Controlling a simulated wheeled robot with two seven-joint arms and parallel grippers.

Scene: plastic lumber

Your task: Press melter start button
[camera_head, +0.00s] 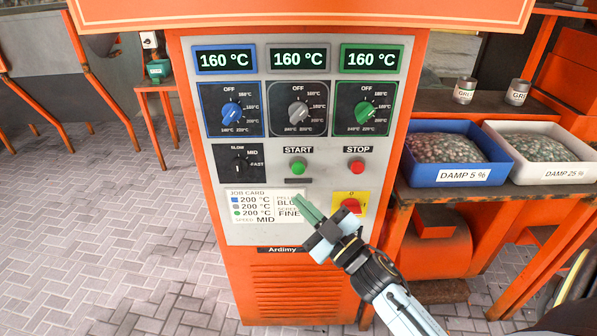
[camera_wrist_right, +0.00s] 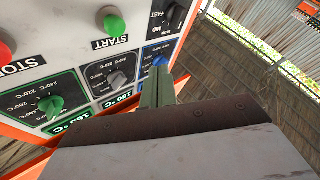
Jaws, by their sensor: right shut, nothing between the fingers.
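The green START button (camera_head: 299,167) sits on the grey panel of the orange melter, under the label START. It also shows in the right wrist view (camera_wrist_right: 115,26), where the panel appears upside down. My right gripper (camera_head: 303,206) is shut and empty, its green fingers pointing up and left. In the head view its tips lie below the START button, over the right part of the job card (camera_head: 250,207). In the right wrist view the fingers (camera_wrist_right: 158,86) appear apart from the button. My left gripper is not in view.
The red STOP button (camera_head: 357,167) is right of START, with a red rotary switch (camera_head: 350,206) on yellow below. Three temperature dials and a speed dial (camera_head: 239,163) surround the buttons; all displays read 160 °C. A bench at right holds blue (camera_head: 484,178) and white trays.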

